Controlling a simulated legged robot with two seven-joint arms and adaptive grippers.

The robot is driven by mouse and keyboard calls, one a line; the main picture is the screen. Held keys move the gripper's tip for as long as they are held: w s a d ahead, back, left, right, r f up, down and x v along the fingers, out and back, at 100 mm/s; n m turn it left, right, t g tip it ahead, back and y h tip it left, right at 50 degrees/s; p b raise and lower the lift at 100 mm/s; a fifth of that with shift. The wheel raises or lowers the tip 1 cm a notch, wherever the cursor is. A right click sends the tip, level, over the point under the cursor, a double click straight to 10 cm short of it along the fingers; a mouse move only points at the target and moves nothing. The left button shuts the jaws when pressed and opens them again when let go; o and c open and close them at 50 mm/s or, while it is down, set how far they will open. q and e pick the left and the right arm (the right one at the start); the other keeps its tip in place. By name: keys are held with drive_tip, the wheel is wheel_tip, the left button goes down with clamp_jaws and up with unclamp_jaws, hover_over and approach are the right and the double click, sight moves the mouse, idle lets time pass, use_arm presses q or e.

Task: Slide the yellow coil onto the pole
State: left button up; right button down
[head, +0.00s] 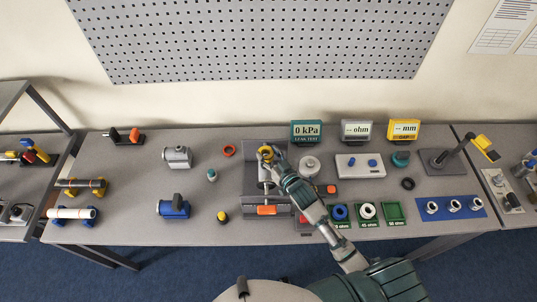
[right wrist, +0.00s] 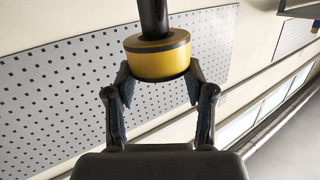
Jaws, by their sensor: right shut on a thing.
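The yellow coil (right wrist: 157,62), a thick ring with a dark grey band, is between the fingers of my right gripper (right wrist: 155,85) in the right wrist view. The gripper is shut on it. A dark pole (right wrist: 153,15) stands out from the coil's far side; I cannot tell how far it passes into the coil. In the head view the coil (head: 265,151) shows small at my right gripper (head: 268,154), above the back of a grey fixture (head: 255,190) in mid-table. The pole is not clear there. My left gripper is not in view.
A dark slanted pole with a yellow end (head: 483,147) stands on a grey plate at right. Displays line the back, including a teal one (head: 306,131).

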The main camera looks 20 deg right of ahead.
drive_tip(key=shift+f, duration=0.45)
drive_tip(key=shift+s+r, duration=0.1)
drive_tip(key=shift+r, duration=0.1)
drive_tip(key=shift+r, duration=1.05)
drive_tip(key=shift+f+b, duration=0.45)
drive_tip(key=shift+f, duration=0.7)
idle(0.6)
drive_tip(key=shift+r, duration=0.15)
drive_tip(key=shift+r+p, duration=0.55)
drive_tip(key=shift+r, duration=0.2)
